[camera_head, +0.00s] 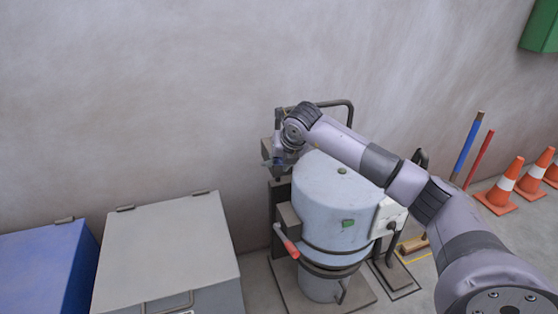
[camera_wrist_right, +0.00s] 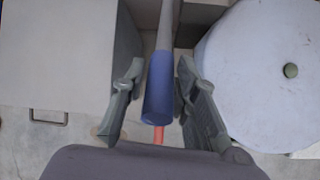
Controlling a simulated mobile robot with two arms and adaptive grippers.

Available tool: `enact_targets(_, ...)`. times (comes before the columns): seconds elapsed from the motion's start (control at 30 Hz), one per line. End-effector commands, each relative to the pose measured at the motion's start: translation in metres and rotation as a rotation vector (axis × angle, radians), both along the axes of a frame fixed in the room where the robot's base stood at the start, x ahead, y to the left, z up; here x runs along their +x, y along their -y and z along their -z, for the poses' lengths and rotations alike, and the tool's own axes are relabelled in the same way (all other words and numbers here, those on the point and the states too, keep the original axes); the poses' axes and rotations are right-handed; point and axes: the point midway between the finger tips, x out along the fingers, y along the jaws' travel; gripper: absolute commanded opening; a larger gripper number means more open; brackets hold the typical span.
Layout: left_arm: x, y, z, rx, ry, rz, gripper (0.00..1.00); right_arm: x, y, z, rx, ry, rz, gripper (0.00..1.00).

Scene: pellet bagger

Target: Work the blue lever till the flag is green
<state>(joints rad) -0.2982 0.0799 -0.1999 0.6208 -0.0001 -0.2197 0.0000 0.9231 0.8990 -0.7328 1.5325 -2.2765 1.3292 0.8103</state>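The blue lever (camera_wrist_right: 158,92) shows in the right wrist view, its blue grip on a grey shaft. My right gripper (camera_wrist_right: 160,108) is open, with one finger on each side of the blue grip and a narrow gap on both sides. In the head view my right gripper (camera_head: 279,155) is at the upper left of the pale blue drum machine (camera_head: 325,200), and the arm largely hides the lever there. A small green piece (camera_head: 347,223) sits on the drum's front; I cannot tell if it is the flag. My left gripper is out of view.
A red-handled lever (camera_head: 287,243) sticks out low on the machine's left. A grey lidded bin (camera_head: 165,250) and a blue bin (camera_head: 45,265) stand to the left. Orange cones (camera_head: 500,192), with a blue and a red pole, stand at the right. A wall is behind.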

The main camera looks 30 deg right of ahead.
Motion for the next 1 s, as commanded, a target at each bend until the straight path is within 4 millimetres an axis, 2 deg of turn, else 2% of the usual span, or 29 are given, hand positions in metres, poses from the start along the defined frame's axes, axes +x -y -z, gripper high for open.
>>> enact_targets(0.17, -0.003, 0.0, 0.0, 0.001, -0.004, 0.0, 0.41, 0.001, 0.001, -0.002, 0.0, 0.004, 0.001, 0.41)
enact_targets(0.43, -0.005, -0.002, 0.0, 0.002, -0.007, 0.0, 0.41, 0.001, 0.001, -0.003, -0.001, 0.007, 0.001, 0.41)
enact_targets(0.57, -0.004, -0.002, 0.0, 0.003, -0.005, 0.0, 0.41, -0.003, 0.001, -0.01, -0.001, 0.009, 0.003, 0.41)
enact_targets(1.0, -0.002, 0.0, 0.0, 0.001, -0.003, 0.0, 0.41, -0.051, -0.005, -0.081, -0.002, 0.009, 0.001, 0.41)
